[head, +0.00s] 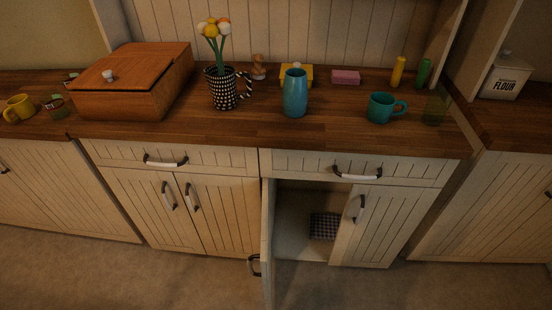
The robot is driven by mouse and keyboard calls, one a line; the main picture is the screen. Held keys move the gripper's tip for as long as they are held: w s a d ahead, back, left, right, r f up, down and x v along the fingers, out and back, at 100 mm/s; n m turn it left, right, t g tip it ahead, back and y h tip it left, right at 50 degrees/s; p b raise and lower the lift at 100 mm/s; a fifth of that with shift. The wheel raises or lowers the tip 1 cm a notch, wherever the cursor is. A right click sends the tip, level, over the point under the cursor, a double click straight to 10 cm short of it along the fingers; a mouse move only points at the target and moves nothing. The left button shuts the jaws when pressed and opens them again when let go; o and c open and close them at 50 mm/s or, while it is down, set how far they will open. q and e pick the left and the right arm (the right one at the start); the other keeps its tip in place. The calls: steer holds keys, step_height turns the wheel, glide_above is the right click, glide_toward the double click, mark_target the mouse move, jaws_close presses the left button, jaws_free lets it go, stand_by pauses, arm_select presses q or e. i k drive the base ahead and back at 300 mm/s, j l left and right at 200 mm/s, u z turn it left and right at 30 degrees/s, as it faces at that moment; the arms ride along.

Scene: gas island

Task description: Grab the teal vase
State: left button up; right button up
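The teal vase (295,94) stands upright on the wooden counter, near the middle of the head view. It is a tall, rounded, blue-teal vessel, and nothing stands in front of it. A yellow object (301,70) is partly hidden behind its top. Neither of my grippers shows in the head view.
A checkered mug with flowers (222,88) stands left of the vase, and a teal mug (382,108) stands to its right. A wooden bread box (134,84) is farther left. A lower cabinet door (267,240) stands open below. The counter directly before the vase is clear.

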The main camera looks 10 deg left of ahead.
mark_target(294, 98)
steer(key=j+z, duration=0.15)
steer(key=j, duration=0.25)
steer(key=k+j+z, duration=0.15)
steer(key=j, duration=0.25)
steer(key=k+j+z, duration=0.15)
steer(key=j, duration=0.25)
steer(key=i, duration=0.05)
